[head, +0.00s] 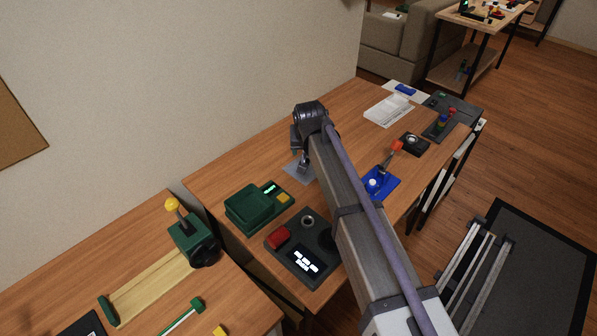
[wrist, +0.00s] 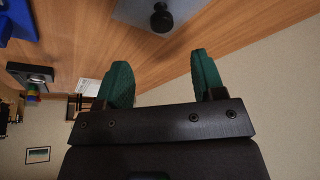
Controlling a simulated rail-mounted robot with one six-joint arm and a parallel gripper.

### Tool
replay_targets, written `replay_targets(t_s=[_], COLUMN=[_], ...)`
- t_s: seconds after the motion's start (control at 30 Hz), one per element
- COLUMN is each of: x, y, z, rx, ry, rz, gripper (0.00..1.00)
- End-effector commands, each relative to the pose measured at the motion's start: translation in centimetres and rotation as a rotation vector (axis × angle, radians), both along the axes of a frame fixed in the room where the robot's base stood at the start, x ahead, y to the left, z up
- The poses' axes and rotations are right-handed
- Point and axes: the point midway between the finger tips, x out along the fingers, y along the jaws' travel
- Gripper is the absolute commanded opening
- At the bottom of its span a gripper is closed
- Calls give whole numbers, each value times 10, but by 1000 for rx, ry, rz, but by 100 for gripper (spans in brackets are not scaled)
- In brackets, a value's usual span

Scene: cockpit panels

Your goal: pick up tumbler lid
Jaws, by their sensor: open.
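I cannot tell for sure which thing is the tumbler lid. A red block-like cover (head: 278,238) sits on a dark panel (head: 296,272) with a round knob and a white-lit display, at the table's near end in the head view. My gripper (wrist: 160,64) is open in the wrist view, its two green fingers apart with nothing between them. A grey plate (wrist: 135,12) with a black knob (wrist: 162,18) lies beyond the fingertips, apart from them. In the head view my arm hides the gripper, and the grey plate (head: 293,168) with its upright lever shows left of the arm.
A blue panel (head: 381,184) with a red-tipped lever lies right of my arm. A wall runs along the left. Bare tabletop (head: 335,120) shows behind the arm.

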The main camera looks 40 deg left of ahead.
Motion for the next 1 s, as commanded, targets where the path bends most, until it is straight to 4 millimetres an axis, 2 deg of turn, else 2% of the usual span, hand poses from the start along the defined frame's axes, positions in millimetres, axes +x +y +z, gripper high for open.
replay_targets(t_s=[0.03, 0.13, 0.37, 0.6, 0.87, 1.0], x=[4, 10, 14, 23, 25, 25], y=[3, 8, 11, 25, 26, 26], z=[-20, -41, -46, -91, -90, -89], rx=[0, 0, -1, -2, -1, -1], ry=[0, 1, 2, 1, 2, 2], rz=[0, -1, 0, 0, 0, 0], gripper=[63, 63, 63, 63, 63, 50])
